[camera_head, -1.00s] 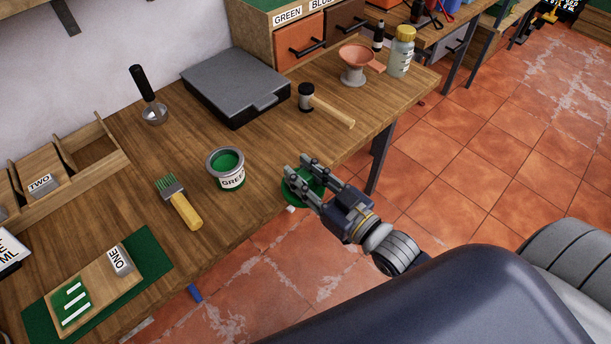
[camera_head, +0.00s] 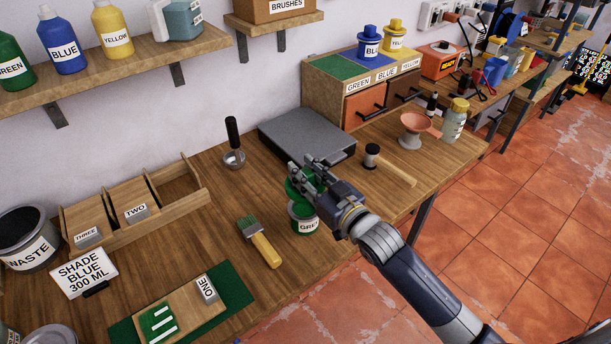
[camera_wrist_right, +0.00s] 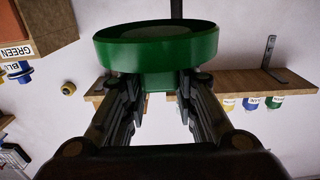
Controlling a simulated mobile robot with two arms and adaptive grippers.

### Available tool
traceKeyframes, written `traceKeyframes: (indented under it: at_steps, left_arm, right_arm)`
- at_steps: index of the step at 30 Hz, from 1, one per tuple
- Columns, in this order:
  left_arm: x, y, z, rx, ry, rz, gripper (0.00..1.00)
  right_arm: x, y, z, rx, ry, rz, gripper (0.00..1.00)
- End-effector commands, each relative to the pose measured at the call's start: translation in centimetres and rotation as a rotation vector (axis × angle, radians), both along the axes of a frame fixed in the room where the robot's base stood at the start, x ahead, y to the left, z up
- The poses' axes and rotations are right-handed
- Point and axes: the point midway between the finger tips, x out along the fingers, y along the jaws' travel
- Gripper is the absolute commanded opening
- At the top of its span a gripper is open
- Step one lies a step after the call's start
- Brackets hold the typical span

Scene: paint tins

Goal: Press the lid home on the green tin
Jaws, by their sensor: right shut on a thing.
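The green tin (camera_head: 305,224) stands on the wooden bench, its label partly readable. My right gripper (camera_head: 306,174) is over the tin, shut on the green lid (camera_head: 293,186). In the right wrist view the round lid (camera_wrist_right: 155,50) is seen from close by, held at a green block under its rim between the fingers (camera_wrist_right: 158,84). My left gripper is not in view.
A brush with a yellow handle (camera_head: 264,250) lies left of the tin. A mallet (camera_head: 391,167) lies to its right, and a flat grey case (camera_head: 305,138) is behind it. A wooden board (camera_head: 183,312) on a green mat lies at the front left.

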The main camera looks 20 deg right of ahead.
Motion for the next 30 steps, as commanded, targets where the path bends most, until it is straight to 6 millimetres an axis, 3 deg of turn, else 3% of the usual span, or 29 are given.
traceKeyframes:
  at_steps: [8,24,30]
  left_arm:
    - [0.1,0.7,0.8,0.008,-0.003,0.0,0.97]
    - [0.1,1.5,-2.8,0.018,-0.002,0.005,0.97]
    - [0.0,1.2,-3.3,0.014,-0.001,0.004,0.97]
  right_arm:
    - [0.0,0.0,0.2,0.0,0.001,0.0,0.1]
    - [0.0,0.0,-5.0,0.0,0.0,0.001,0.1]
    - [0.0,0.0,-5.8,-0.001,-0.001,0.001,0.1]
